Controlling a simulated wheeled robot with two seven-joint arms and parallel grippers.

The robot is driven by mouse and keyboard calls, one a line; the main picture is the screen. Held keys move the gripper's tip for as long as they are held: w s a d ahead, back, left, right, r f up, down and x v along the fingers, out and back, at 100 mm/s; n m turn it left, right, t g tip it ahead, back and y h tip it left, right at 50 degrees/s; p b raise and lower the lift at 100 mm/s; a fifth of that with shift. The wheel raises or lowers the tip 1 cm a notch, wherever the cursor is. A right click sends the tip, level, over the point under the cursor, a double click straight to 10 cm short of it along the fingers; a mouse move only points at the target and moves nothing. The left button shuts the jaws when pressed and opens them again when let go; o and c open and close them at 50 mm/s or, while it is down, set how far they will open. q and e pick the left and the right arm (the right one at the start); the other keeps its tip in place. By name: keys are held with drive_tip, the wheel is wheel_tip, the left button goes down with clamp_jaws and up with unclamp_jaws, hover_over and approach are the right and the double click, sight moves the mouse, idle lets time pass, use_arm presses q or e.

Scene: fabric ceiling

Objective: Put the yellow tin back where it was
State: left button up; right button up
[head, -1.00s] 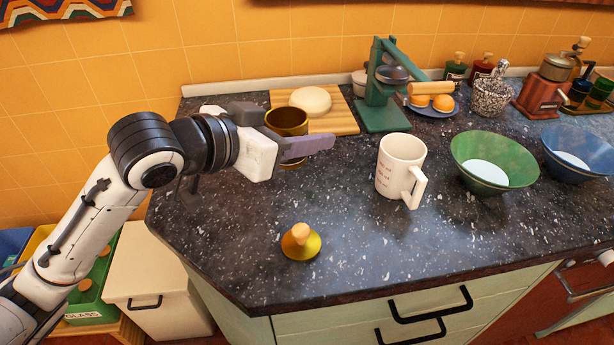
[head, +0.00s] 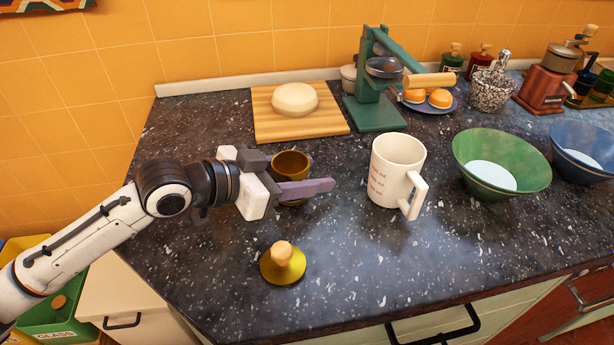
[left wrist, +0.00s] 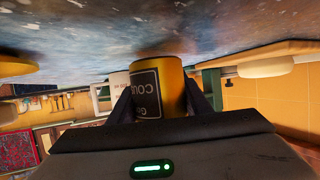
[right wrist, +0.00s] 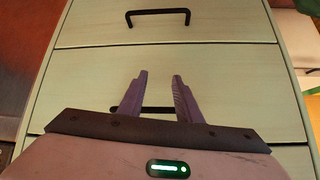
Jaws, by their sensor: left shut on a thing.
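The yellow tin (head: 292,164) is open at the top and stands upright between the fingers of my left gripper (head: 300,188), which is shut on it. In the left wrist view the tin (left wrist: 172,82) shows upside down with a dark label, close to the counter; I cannot tell whether it touches. It is in front of the cutting board and left of the white mug (head: 396,172). A yellow lid with a wooden knob (head: 283,266) lies on the counter in front of it. My right gripper (right wrist: 160,82) is open and empty, facing pale drawer fronts.
A wooden cutting board (head: 335,123) with a pale round of dough (head: 295,99) lies behind the tin. A green press (head: 375,112) stands behind the mug. A green bowl (head: 500,162) and a blue bowl (head: 584,155) are at the right. The counter left of the lid is clear.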

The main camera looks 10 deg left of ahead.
sight(275, 179)
use_arm(q)
drive_tip(key=shift+f, duration=0.3)
drive_tip(key=o, duration=1.2)
drive_tip(key=shift+f, duration=0.15)
drive_tip(key=shift+a, duration=0.15)
drive_tip(key=v, duration=1)
drive_tip(key=shift+s+a+r, duration=0.45)
drive_tip(key=shift+s+r, duration=0.1)
drive_tip(key=shift+s, duration=0.05)
